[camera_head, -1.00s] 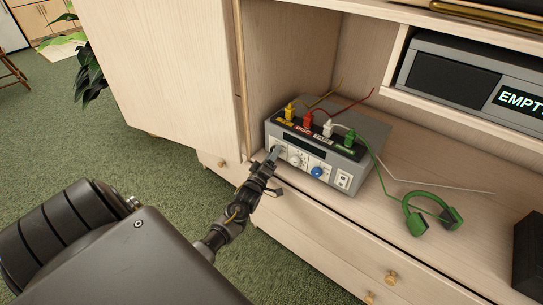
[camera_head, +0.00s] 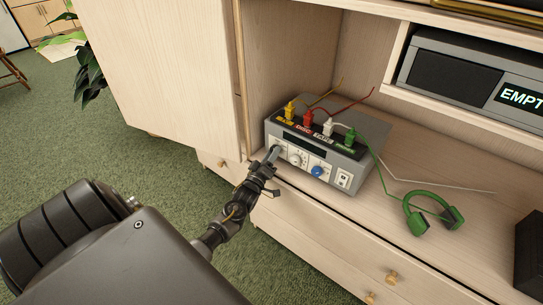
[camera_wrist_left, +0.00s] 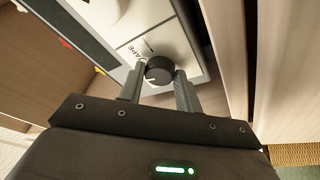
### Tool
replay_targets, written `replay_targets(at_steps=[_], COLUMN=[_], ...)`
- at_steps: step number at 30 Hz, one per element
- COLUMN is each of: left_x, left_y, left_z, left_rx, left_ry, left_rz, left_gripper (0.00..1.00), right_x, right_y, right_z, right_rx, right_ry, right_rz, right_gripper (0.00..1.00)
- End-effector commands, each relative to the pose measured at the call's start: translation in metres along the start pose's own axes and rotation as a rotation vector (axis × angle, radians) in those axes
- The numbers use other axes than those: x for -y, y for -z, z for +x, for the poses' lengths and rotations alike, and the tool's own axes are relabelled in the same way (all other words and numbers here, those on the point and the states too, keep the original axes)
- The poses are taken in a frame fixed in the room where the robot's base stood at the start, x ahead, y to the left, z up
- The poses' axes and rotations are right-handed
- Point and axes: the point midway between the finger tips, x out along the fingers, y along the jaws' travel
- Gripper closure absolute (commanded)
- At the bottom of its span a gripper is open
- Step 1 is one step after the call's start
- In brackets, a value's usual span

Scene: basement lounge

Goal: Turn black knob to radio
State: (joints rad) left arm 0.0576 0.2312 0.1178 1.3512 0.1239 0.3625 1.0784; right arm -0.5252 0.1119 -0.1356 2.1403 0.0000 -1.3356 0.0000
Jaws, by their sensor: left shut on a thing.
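A grey box with a white front panel (camera_head: 328,167) stands on the cabinet shelf. In the left wrist view, the black knob (camera_wrist_left: 159,70) sits on that panel, with the word "TAPE" printed beside it. My left gripper (camera_wrist_left: 160,85) has its two fingers on either side of the black knob, shut on it. In the head view, my left gripper (camera_head: 273,153) reaches the left end of the panel and hides the black knob. A white knob (camera_head: 296,159) and a blue knob (camera_head: 317,171) are to its right. My right gripper is out of view.
Yellow, red, white and green plugs (camera_head: 328,127) stand on top of the box, with cables. Green headphones (camera_head: 431,212) lie on the shelf to the right. A grey unit reading "EMPTY" (camera_head: 470,75) is above.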

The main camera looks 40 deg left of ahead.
Motion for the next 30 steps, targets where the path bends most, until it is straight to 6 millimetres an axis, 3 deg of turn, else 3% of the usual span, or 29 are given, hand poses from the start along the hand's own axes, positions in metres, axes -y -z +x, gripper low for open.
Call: replay_targets(at_steps=[15, 30], left_x=[0.004, 0.005], left_y=[0.001, 0.004], left_z=[0.000, 0.001], left_rx=[0.031, 0.061], left_ry=[-0.144, -0.284], left_rz=[0.462, 0.915], left_gripper=[0.89, 0.89], right_x=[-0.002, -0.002], right_y=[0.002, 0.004], right_z=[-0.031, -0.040], right_rx=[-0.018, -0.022], right_ry=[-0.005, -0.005], right_rz=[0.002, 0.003], right_gripper=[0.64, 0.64])
